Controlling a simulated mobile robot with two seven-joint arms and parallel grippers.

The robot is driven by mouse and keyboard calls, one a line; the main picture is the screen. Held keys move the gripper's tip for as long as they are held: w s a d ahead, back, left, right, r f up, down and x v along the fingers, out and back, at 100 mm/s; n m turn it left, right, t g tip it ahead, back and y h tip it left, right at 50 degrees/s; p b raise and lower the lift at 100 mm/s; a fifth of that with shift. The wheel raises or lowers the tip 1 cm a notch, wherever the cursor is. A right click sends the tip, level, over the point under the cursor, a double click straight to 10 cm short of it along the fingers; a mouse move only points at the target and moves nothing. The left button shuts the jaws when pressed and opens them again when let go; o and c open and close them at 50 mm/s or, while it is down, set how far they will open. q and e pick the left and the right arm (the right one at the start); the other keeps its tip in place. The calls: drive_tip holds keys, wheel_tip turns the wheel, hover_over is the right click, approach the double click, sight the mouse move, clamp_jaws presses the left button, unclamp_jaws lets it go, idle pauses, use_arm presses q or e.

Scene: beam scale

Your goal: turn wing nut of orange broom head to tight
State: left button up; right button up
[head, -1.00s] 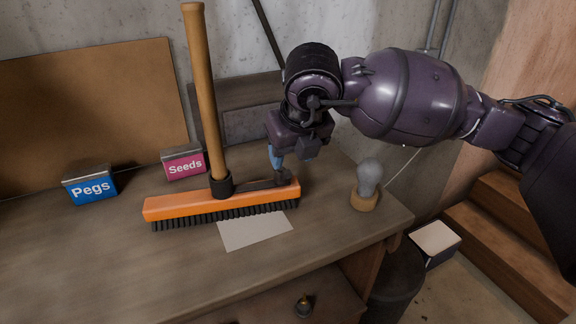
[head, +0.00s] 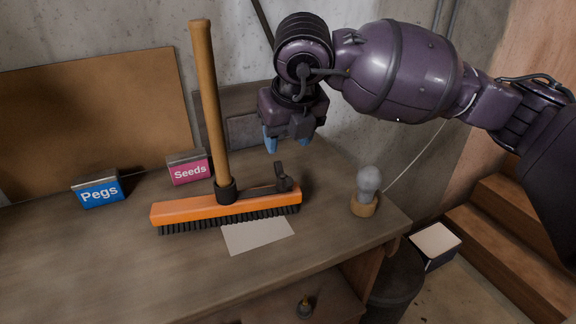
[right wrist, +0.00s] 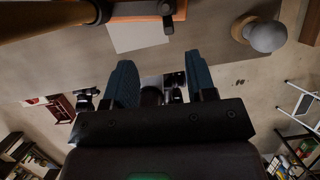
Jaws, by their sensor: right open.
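The orange broom head (head: 190,210) lies bristles down on the workbench, with its wooden handle (head: 208,100) standing up from a dark socket. A dark wing nut (head: 283,178) stands up near the right end of the head; it also shows at the top of the right wrist view (right wrist: 167,14). My right gripper (head: 285,144) is above and slightly behind the wing nut, apart from it. Its blue fingers are open and empty, and in the right wrist view the two fingers (right wrist: 163,80) stand wide apart. My left gripper is not in view.
A bulb on a round wooden base (head: 364,206) stands to the right. A paper sheet (head: 258,234) lies in front of the broom. The Pegs box (head: 99,191) and Seeds box (head: 189,168) stand behind-left. The bench (head: 100,265) is clear at front left.

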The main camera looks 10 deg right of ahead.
sight(285, 172)
drive_tip(key=w+g, duration=0.1)
drive_tip(key=w+f+g+p, duration=0.1)
drive_tip(key=w, duration=0.1)
drive_tip(key=w+g, duration=0.1)
drive_tip(key=shift+w+d+f+h+p, duration=0.1)
drive_tip(key=shift+w+f+h+p, duration=0.1)
drive_tip(key=shift+f+h+p, duration=0.15)
drive_tip(key=shift+w+d+f+g, duration=0.15)
drive_tip(key=shift+f+g, duration=0.1)
drive_tip(key=shift+g, duration=0.25)
drive_tip(key=shift+f, duration=0.75)
wheel_tip(285, 172, down, 8)
drive_tip(key=shift+f+p, duration=0.25)
drive_tip(key=shift+p, duration=0.4)
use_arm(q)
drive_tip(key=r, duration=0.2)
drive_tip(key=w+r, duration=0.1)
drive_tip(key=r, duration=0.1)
use_arm(e)
drive_tip(key=shift+f, duration=0.35)
